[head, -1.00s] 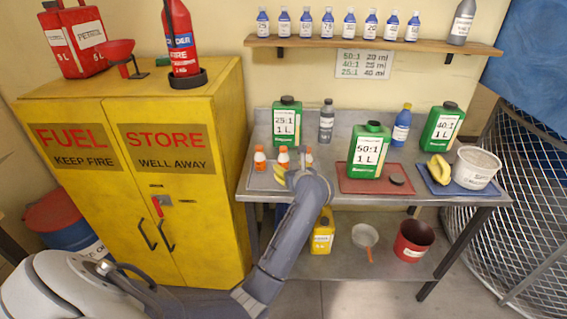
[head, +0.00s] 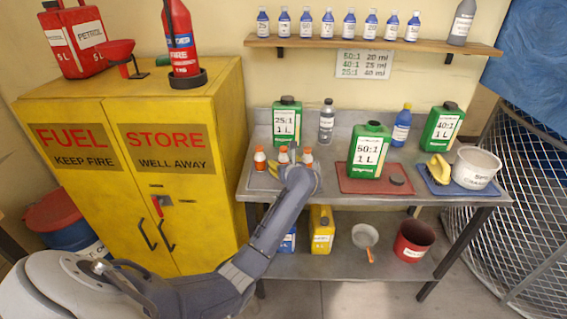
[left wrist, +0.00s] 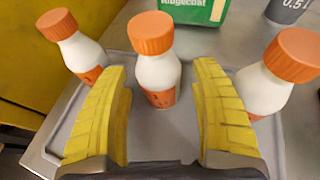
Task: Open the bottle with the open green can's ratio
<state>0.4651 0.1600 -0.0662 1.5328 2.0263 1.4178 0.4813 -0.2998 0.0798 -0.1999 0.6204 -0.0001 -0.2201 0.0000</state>
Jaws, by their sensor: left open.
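The 50:1 green can (head: 369,150) stands uncapped on a red tray (head: 350,187), a dark cap (head: 396,180) beside it. The 25:1 can (head: 287,122) and the 40:1 can (head: 441,128) wear black caps. Three white bottles with orange caps stand on a grey tray (head: 256,181): left (head: 259,158), middle (head: 283,156), right (head: 307,155). My left gripper (head: 284,168) is open. In the left wrist view its yellow fingers (left wrist: 160,95) flank the middle bottle (left wrist: 157,72), apart from it; the left (left wrist: 80,55) and right (left wrist: 262,88) bottles stand outside. Their labels are unreadable there.
A wall chart (head: 364,64) reads 50:1 20 ml, 40:1 25 ml, 25:1 40 ml. A grey bottle (head: 326,122) and a blue bottle (head: 402,125) stand behind. A blue tray (head: 430,187) and white bucket (head: 476,168) are at right. The yellow cabinet (head: 215,200) stands left.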

